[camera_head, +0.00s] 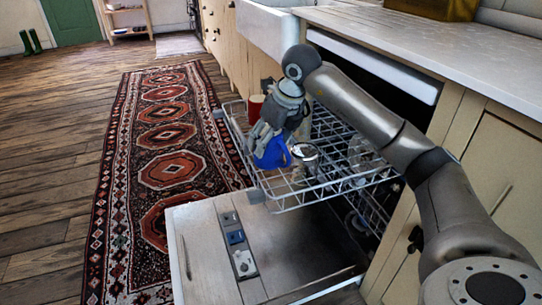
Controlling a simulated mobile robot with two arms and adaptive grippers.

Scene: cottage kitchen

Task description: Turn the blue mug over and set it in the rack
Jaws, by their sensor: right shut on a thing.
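The blue mug (272,153) is at the left part of the pulled-out upper dishwasher rack (288,191). My right gripper (265,136) comes down from above and is shut on the mug, hiding its upper part. The mug is at about the height of the rack wires; I cannot tell whether it touches them. Which way its opening faces is not clear. My left gripper is not in view.
A red mug (255,107) stands at the rack's back left, and a metallic-looking vessel (303,152) is just right of the blue mug. Clear glassware (362,152) sits farther right. The open dishwasher door (205,262) lies below. A patterned rug (168,170) covers the floor at left.

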